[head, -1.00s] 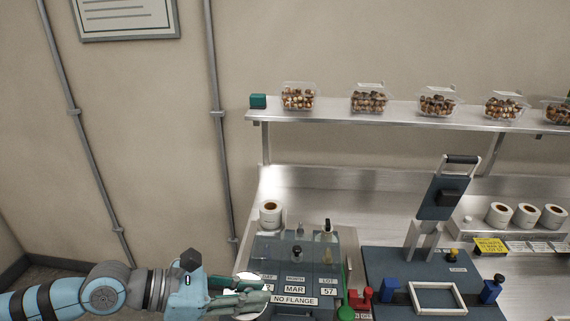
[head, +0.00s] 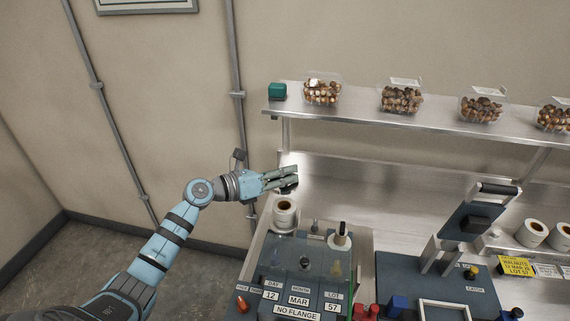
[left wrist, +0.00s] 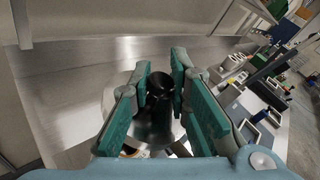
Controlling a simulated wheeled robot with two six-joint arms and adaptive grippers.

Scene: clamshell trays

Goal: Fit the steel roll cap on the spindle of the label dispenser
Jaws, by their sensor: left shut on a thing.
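My left gripper (head: 283,181) is high over the back left of the bench, near the white label roll. It is shut on the steel roll cap. In the left wrist view the cap shows as a dark, glossy hub (left wrist: 155,122) between the green finger pads, with a pale round rim behind it. The label dispenser (head: 275,275) is a dark blue box with DAY, MONTH and LOT windows and a NO FLANGE plate. A white label roll (head: 285,214) stands at its back left corner, below the gripper and apart from it. I cannot make out a spindle in its core.
A black-topped post with a white collar (head: 342,239) stands at the dispenser's back right. A press (head: 440,275) is to the right. A steel shelf (head: 400,121) with nut-filled clamshells (head: 322,93) runs above the bench. Wall pipes (head: 238,95) are behind my left arm.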

